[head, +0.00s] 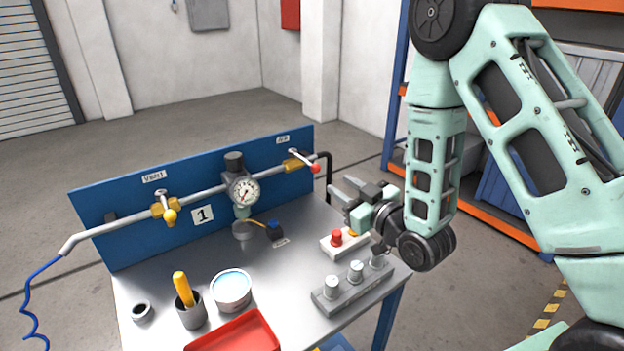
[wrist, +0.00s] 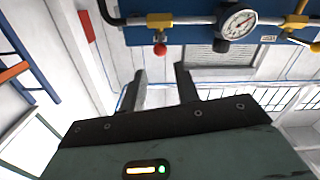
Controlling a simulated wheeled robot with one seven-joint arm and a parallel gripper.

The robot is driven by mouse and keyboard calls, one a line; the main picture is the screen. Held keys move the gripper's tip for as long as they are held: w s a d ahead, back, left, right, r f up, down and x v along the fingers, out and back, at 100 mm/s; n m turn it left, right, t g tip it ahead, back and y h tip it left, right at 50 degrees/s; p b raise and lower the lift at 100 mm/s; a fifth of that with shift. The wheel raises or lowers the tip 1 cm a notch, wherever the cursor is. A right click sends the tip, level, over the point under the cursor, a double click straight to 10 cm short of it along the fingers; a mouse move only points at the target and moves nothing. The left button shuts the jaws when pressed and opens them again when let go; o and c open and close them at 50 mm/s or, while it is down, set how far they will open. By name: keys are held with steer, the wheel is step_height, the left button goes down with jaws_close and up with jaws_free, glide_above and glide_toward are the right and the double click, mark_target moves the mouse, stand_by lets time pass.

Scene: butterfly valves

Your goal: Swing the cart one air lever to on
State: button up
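The cart (head: 260,262) carries a blue panel (head: 112,212) with a plate marked 1. A pipe runs along the panel with two yellow-bodied valves. The right valve (head: 296,164) has a lever with a red ball (head: 315,168), which sticks out across the pipe; its small label seems to read AIR. The left valve's lever ends in a yellow ball (head: 170,216). My gripper (head: 345,192) is open and empty, right of and below the red ball, apart from it. In the wrist view, the red ball (wrist: 160,49) shows beyond my spread fingers (wrist: 160,90).
A gauge (head: 244,190) sits between the valves. On the cart top are a red-button box (head: 344,243), a grey block with posts (head: 352,290), a cup with a yellow handle (head: 190,308), a white tub (head: 231,290) and a red tray (head: 240,335). An orange-and-blue rack stands behind my arm.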

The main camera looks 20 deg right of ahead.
mark_target(319, 170)
steer(key=b, duration=0.3)
steer(key=shift+w+a+f, duration=0.15)
steer(key=shift+w+f, duration=0.05)
steer(key=shift+f, duration=0.05)
steer(key=x, duration=0.4)
steer(key=p+x, duration=0.1)
steer(key=x, duration=0.6)
steer(key=shift+w+a+r+p, duration=0.1)
steer(key=shift+w+r+p, duration=0.15)
steer(key=shift+p, duration=0.05)
jaws_close()
